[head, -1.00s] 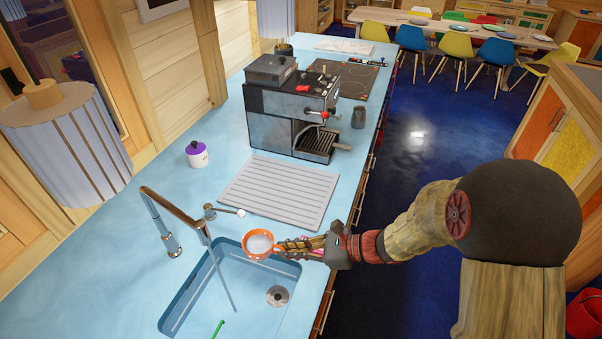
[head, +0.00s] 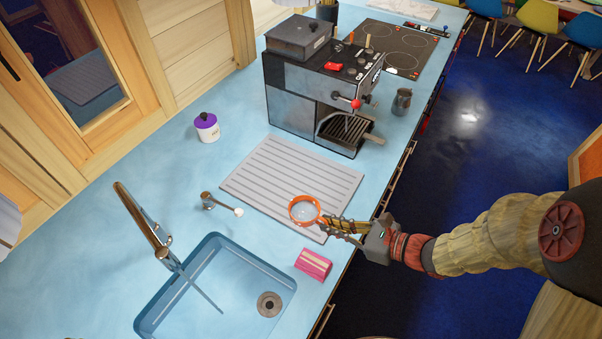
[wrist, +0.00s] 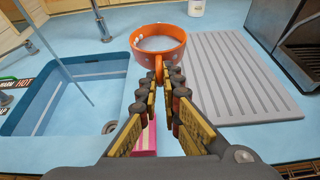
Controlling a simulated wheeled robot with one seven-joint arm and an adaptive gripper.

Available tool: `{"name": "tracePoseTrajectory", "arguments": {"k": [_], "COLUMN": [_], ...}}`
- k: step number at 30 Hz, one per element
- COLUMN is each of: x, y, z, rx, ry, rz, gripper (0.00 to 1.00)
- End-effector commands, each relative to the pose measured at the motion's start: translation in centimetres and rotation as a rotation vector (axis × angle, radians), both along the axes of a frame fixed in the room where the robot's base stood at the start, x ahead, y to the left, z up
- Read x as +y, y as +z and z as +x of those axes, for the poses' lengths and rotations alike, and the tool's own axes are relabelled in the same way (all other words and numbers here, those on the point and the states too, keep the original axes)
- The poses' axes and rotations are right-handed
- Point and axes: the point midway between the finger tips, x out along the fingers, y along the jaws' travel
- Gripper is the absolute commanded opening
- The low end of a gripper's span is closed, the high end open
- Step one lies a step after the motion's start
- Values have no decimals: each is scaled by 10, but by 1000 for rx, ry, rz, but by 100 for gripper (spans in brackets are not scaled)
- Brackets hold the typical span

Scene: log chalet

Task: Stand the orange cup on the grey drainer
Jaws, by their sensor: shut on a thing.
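The orange cup (head: 303,210) is upright, with a pale inside. My gripper (head: 330,222) is shut on its handle side. In the head view the cup appears over the near right part of the grey drainer (head: 265,175), a flat ribbed board on the counter. In the wrist view the cup (wrist: 158,45) is at the top middle, between the sink and the drainer (wrist: 235,85), and my gripper's fingers (wrist: 167,88) close on its handle. The cup seems held above the surface; its exact height I cannot tell.
The sink (head: 215,290) with its tap (head: 145,225) lies to the left of the drainer. A pink and white box (head: 313,264) stands near the counter's front edge. A coffee machine (head: 320,90) stands behind the drainer. A white jar with purple lid (head: 206,127) is at the back.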

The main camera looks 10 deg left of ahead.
Motion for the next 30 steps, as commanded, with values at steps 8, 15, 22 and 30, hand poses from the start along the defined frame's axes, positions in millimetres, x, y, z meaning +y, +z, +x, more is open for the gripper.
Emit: {"name": "tracePoseTrajectory", "arguments": {"k": [8,15,22,30], "x": [1,5,7,9], "y": [-14,-38,-75,-95], "z": [28,81,118,136], "rx": [-19,-19,-17,-19], "ry": [3,4,3,3], "rz": [-9,-10,-9,-9], "gripper": [0,0,0,0]}}
